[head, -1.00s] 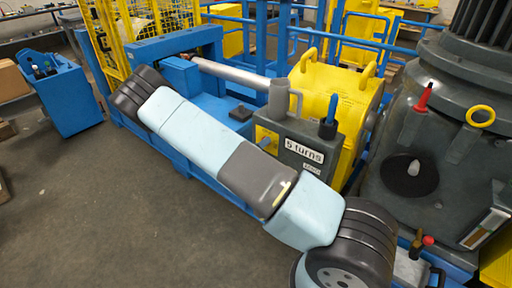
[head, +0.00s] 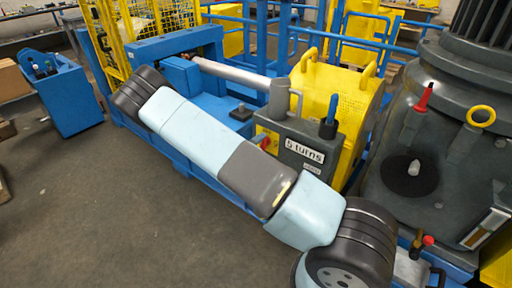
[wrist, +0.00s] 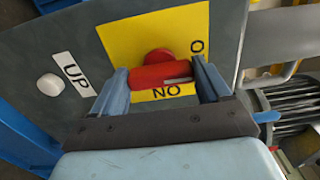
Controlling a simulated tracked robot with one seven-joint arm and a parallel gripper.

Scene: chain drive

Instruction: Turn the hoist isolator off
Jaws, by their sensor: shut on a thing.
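The hoist isolator is a red rotary handle (wrist: 150,76) on a yellow plate (wrist: 188,28) fixed to a grey box. The bar lies nearly level across the wrist picture. In the head view the red handle (head: 264,142) shows on the box's left side, and the fingers are mostly hidden behind my arm.
A white button (wrist: 50,84) beside an "UP" label is left of the plate. The grey box (head: 306,150) carries a "5 turns" sign and a blue-handled lever (head: 328,122). A yellow perforated guard (head: 345,95) stands behind. Open floor (head: 120,215) lies to the left.

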